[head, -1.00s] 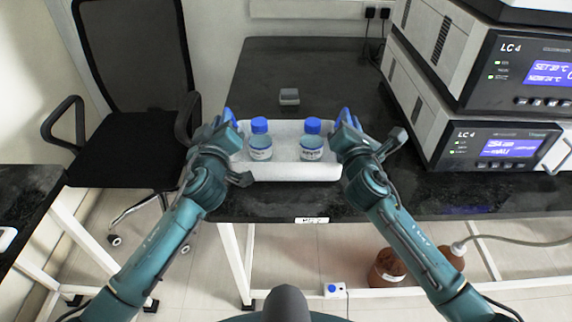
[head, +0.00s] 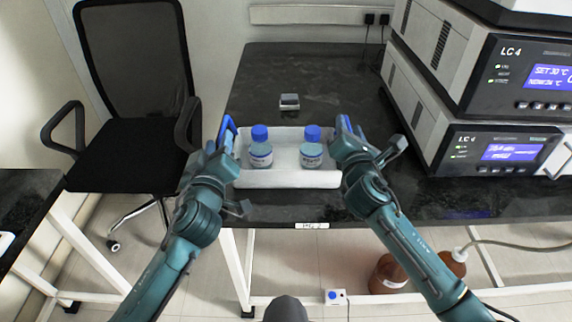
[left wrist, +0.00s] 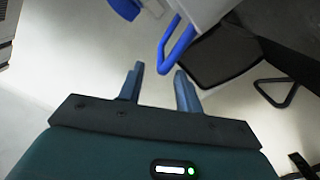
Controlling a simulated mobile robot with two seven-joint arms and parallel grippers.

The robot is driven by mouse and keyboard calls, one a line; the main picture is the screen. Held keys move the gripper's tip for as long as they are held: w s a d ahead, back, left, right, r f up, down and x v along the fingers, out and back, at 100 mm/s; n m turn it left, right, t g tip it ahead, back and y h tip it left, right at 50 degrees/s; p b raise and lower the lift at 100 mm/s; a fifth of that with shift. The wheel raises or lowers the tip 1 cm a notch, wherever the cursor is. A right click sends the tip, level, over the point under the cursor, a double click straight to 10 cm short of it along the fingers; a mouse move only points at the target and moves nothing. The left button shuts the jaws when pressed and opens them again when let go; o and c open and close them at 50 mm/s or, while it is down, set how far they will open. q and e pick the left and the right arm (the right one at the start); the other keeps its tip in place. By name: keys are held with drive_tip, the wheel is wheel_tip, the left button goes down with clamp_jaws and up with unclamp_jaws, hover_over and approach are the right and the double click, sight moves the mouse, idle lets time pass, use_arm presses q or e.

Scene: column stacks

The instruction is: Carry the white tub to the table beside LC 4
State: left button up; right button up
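The white tub (head: 240,178) sits on the black table (head: 285,208), left of the LC 4 units. It holds two blue-capped bottles, a left one (head: 261,153) and a right one (head: 312,153). Its blue handles are at the left (head: 227,131) and right (head: 346,124) ends. My left gripper (head: 217,150) is beside the left end; the left wrist view shows its fingers (left wrist: 159,70) apart and empty, with the blue handle loop (left wrist: 178,50) just beyond the tips. My right gripper (head: 347,147) is at the right end; its fingers are too hidden to read.
The stacked LC 4 units (head: 485,150) stand on the table at right. A small grey object (head: 289,101) lies behind the tub. A black chair (head: 130,150) stands at left. Brown bottles (head: 388,275) are below the table. Table behind the tub is mostly clear.

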drive_tip(key=shift+s, duration=0.2)
use_arm(q)
drive_tip(key=s, duration=0.6)
drive_tip(key=shift+s, duration=0.2)
use_arm(e)
drive_tip(key=s, duration=1.1)
drive_tip(key=shift+s, duration=0.3)
use_arm(q)
drive_tip(key=shift+s, duration=0.1)
use_arm(e)
drive_tip(key=shift+s, duration=0.1)
